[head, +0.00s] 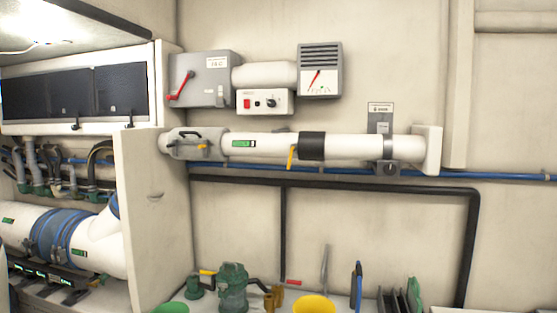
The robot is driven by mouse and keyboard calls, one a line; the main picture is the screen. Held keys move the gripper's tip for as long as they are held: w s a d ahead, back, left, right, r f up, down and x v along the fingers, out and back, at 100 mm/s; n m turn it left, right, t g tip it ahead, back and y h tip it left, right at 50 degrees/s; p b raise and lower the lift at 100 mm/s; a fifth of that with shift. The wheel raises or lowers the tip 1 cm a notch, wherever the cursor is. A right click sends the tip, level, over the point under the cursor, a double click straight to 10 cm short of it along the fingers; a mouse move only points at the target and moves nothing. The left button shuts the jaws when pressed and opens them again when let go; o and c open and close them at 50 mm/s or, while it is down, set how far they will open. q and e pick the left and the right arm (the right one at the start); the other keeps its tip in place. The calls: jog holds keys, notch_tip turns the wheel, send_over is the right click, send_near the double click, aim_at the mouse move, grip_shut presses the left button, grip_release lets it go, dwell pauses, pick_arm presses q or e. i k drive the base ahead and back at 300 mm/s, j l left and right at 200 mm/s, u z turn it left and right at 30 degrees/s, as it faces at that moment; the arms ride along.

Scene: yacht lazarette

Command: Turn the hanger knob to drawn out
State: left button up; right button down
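A grey hanger bracket (388,148) wraps the right part of a thick white horizontal pipe (350,147) on the back wall. A dark round knob (390,169) sits at the bottom of this bracket, just below the pipe. It is too small to read how it is turned. A grey plate with a printed label (380,117) stands above the bracket. Neither of my grippers shows in the head view.
A blue pipe (470,175) and a black pipe (400,186) run close by the knob. A yellow lever (291,157) hangs on the white pipe further left. Below, a green pump (232,287), a yellow bucket (314,304) and tools stand low.

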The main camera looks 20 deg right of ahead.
aim_at(389, 169)
jog(key=z, duration=1.35)
